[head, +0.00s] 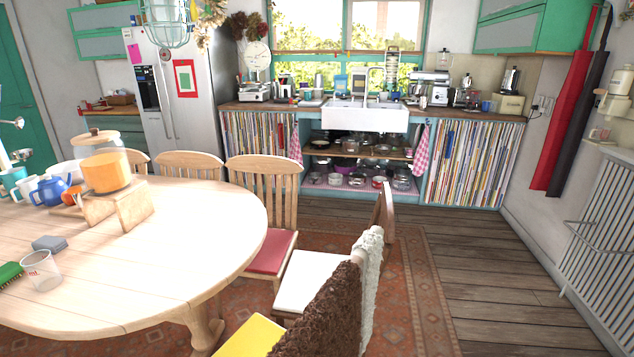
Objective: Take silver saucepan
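Open shelves (365,154) under the white sink (364,116) hold several pots and pans on two levels. Metallic pans stand on the upper shelf, one of them near its middle (350,146). More metallic pots stand on the lower level, including one at its right (401,184). They are small and dim at this distance, and I cannot tell which is the silver saucepan. Neither of my grippers is in view.
Multicoloured striped curtains (474,165) flank the open shelves. A round wooden table (190,245) fills the left, with wooden chairs (266,190) around it. Wooden floor (490,265) is clear on the right, beside a patterned rug (405,275) and a wall radiator (600,255).

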